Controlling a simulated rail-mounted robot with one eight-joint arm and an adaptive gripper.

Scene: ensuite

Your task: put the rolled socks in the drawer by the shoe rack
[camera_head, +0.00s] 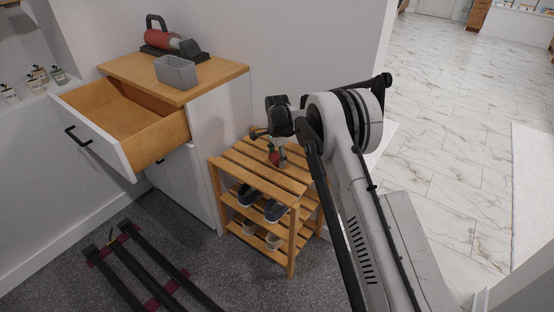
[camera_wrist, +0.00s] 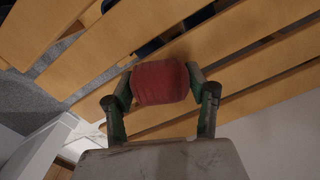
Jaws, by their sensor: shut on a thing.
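The rolled socks (camera_wrist: 161,83) are a red bundle between the two fingers of my gripper (camera_wrist: 162,88) in the wrist view. My gripper is shut on them. In the head view the red socks (camera_head: 275,158) show at my gripper (camera_head: 277,155), at the top of the wooden shoe rack (camera_head: 240,165). I cannot tell whether the socks touch the slats. The drawer (camera_head: 110,150) is pulled open from the white cabinet, left of the rack. Its visible wooden inside (camera_head: 115,112) looks empty.
A grey bin (camera_head: 176,72) and a red-and-grey appliance (camera_head: 170,42) stand on the cabinet top (camera_head: 220,72). Shoes (camera_head: 275,210) sit on the rack's lower shelves. Dark rails (camera_head: 130,265) lie on the carpet at lower left. Small potted plants (camera_head: 38,74) stand on a ledge at far left.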

